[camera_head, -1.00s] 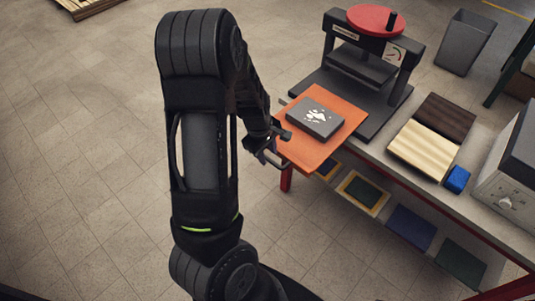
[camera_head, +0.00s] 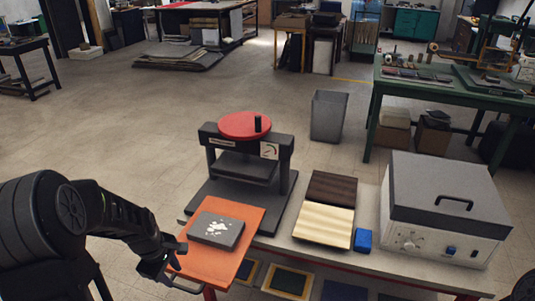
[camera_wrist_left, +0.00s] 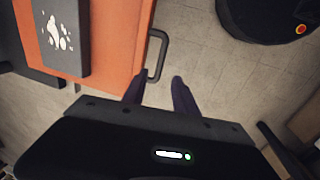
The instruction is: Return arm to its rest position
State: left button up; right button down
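My left gripper (camera_head: 174,272) is at the lower left of the head view, at the front edge of the orange pull-out plate (camera_head: 205,269). A dark block with a white pattern (camera_head: 218,229) lies on the plate, in front of the black press with a red round top (camera_head: 243,124). My right gripper does not show.
The workbench also holds a dark wood board (camera_head: 331,186), a pale board (camera_head: 323,225), a small blue block (camera_head: 363,239) and a grey box machine (camera_head: 445,210). A grey bin (camera_head: 328,115) stands behind it. Open floor (camera_head: 110,150) lies to the left.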

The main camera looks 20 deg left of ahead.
pick_arm(q)
jog(key=shift+d, duration=0.1)
jog(key=s+d+f+m+g+h, duration=0.1)
jog(key=s+d+f+m+h, duration=0.15)
jog(key=d+f+m, duration=1.1)
jog(key=s+d+f+m, duration=0.1)
jog(key=s+d+f, duration=0.1)
jog(key=d, duration=0.5)
jog(key=s+d+f+m+h, duration=0.1)
jog(key=s+d+f, duration=0.1)
jog(key=s+d, duration=0.2)
jog(key=s+d+f+m, duration=0.1)
jog(key=s+d, duration=0.3)
jog(key=d, duration=0.6)
jog(key=shift+d+f+g, duration=0.25)
jog(key=shift+f+g, duration=0.15)
jog(key=shift+f, duration=0.05)
jog(key=shift+s+h, duration=0.1)
jog(key=shift+h, duration=0.15)
